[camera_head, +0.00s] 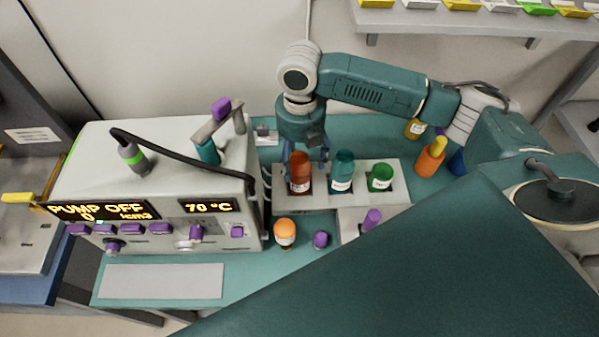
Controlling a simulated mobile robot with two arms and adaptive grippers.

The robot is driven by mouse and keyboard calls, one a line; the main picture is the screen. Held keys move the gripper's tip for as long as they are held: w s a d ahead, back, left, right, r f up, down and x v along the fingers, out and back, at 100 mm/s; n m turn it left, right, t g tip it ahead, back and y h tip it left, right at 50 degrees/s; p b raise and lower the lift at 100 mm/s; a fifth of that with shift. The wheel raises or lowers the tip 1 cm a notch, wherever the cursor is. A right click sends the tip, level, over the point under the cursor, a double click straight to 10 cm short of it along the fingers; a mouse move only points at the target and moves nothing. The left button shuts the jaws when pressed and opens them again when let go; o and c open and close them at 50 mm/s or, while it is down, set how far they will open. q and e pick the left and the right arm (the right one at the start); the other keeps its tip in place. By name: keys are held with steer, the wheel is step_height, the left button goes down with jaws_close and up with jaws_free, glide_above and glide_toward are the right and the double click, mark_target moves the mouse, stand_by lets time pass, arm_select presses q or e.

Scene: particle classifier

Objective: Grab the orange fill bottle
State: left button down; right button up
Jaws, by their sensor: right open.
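A dark orange-red bottle (300,182) with a pale label stands in the left slot of a white rack (402,190) at the middle of the bench. A teal bottle (342,172) and a green bottle (380,178) stand to its right in the same rack. My right gripper (304,160) points down at the orange-red bottle, with its open fingers around or just above the bottle's top; contact cannot be made out. The left gripper is not in view.
A white machine (160,190) with lit displays stands close on the left. An orange-capped bottle (285,233) and a purple-capped item (320,240) stand in front of the rack. An orange bottle with a yellow top (430,160) stands right. A shelf (450,23) hangs at the back.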

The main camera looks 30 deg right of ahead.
step_height(320, 180, down, 4)
steer(key=shift+a+f+p, duration=0.1)
steer(key=shift+f+p, duration=0.05)
steer(key=shift+p, duration=0.75)
steer(key=shift+f, duration=0.55)
steer(key=shift+w, duration=0.1)
steer(key=c, duration=0.7)
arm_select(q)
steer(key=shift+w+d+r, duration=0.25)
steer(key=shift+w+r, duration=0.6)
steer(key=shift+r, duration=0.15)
arm_select(e)
steer(key=c, duration=0.8)
steer(key=shift+o, duration=0.2)
